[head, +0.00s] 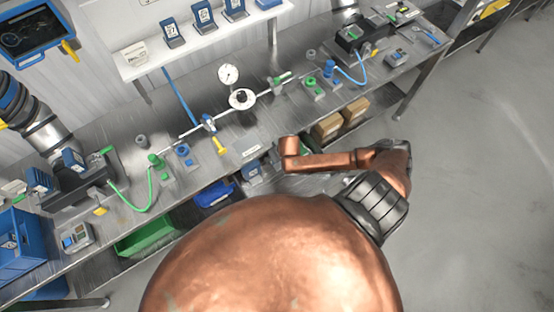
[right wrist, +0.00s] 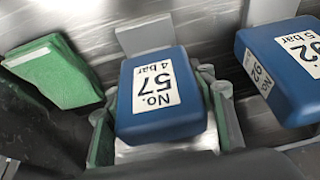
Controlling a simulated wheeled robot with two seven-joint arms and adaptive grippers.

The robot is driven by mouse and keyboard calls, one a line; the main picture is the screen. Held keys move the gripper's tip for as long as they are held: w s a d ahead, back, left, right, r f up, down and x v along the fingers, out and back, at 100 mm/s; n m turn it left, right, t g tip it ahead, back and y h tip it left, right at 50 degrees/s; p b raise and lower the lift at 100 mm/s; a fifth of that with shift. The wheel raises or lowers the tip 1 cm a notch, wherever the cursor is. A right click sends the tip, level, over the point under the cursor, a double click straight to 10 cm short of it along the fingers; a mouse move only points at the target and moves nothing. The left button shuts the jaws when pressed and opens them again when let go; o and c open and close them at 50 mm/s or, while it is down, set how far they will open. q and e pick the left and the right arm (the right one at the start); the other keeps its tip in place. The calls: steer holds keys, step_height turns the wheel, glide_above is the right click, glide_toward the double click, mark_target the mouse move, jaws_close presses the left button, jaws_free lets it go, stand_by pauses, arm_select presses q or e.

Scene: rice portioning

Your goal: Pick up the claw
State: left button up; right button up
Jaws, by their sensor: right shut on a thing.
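No claw can be made out in either view. In the right wrist view, a blue block (right wrist: 140,123) labelled "No. 57, 4 bar" fills the middle. My right gripper (right wrist: 162,92) has grey and green finger parts on either side of this block and is shut on it. In the head view, my copper right arm reaches left to the front edge of the bench, and its gripper cannot be clearly made out there. My left gripper is in neither view.
A second blue block (right wrist: 278,88) labelled "92" and a green piece (right wrist: 62,75) flank the held block. A metal bench (head: 118,138) carries a pipe line with a gauge (head: 228,74), valves and hoses. Green (head: 150,238) and blue bins sit below. The right floor is clear.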

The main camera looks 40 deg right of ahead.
steer(key=c, duration=1)
steer(key=shift+w, duration=0.1)
steer(key=shift+r, duration=0.15)
steer(key=shift+r, duration=0.6)
steer(key=s, duration=0.5)
steer(key=s+a, duration=0.1)
steer(key=s, duration=0.2)
steer(key=shift+r, duration=0.3)
step_height(320, 180, up, 13)
steer(key=shift+d+p, duration=0.1)
steer(key=shift+p, duration=0.6)
